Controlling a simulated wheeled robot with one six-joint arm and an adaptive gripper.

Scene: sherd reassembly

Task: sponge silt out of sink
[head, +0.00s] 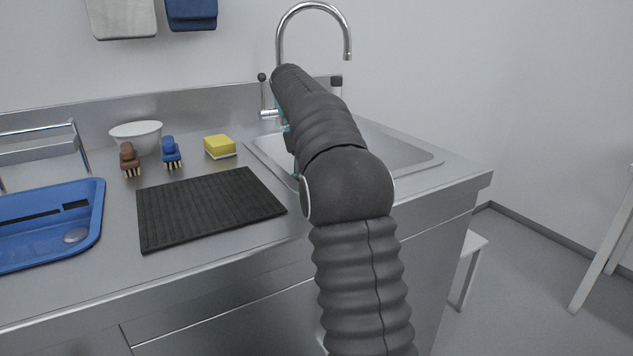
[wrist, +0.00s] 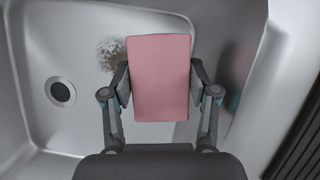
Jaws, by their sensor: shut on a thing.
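My gripper (wrist: 160,92) is shut on a pink sponge (wrist: 160,75) in the wrist view, one finger on each side of it. The sponge is over the sink basin (wrist: 80,125); I cannot tell whether it touches the floor of the basin. A grey-brown speckled patch of silt (wrist: 115,52) lies on the basin floor, just left of the sponge's far end and perhaps partly hidden by it. The drain (wrist: 60,91) is further left. In the head view my arm covers much of the sink (head: 405,153), and the gripper and sponge are hidden there.
A tall curved faucet (head: 347,40) stands behind the sink. Left of the sink are a yellow sponge (head: 219,146), a blue brush (head: 171,152), a brown brush (head: 129,158), a white bowl (head: 137,134), a black ribbed mat (head: 208,207) and a blue tray (head: 88,222).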

